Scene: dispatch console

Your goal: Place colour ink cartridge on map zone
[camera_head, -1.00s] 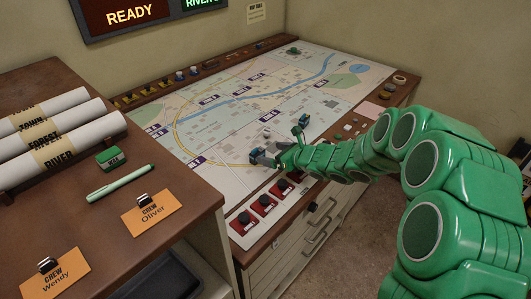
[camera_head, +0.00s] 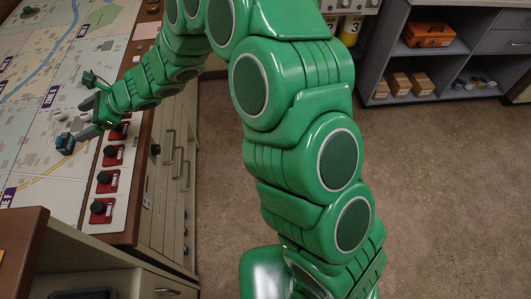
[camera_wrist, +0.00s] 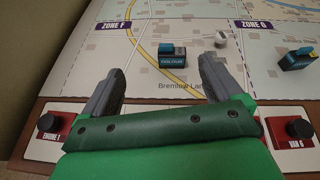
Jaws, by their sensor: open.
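The colour ink cartridge (camera_wrist: 172,55) is a small dark box with a blue top and a "COLOUR" label. It lies on the map (camera_wrist: 70,75), beside the yellow curved road between the Zone F label (camera_wrist: 113,25) and the Zone G label (camera_wrist: 252,24). It also shows in the head view (camera_head: 65,143). My gripper (camera_wrist: 160,65) is open and empty, low over the map's front edge. Its two fingers point towards the cartridge, which sits just beyond the gap between their tips. My gripper (camera_head: 84,119) is also small in the head view.
A second blue cartridge-like box (camera_wrist: 298,58) with a yellow part lies to the right on the map. A small white object (camera_wrist: 221,38) stands behind the right finger. Red switch panels with black knobs (camera_head: 106,179) line the console's front edge. Shelves (camera_head: 400,60) stand across open floor.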

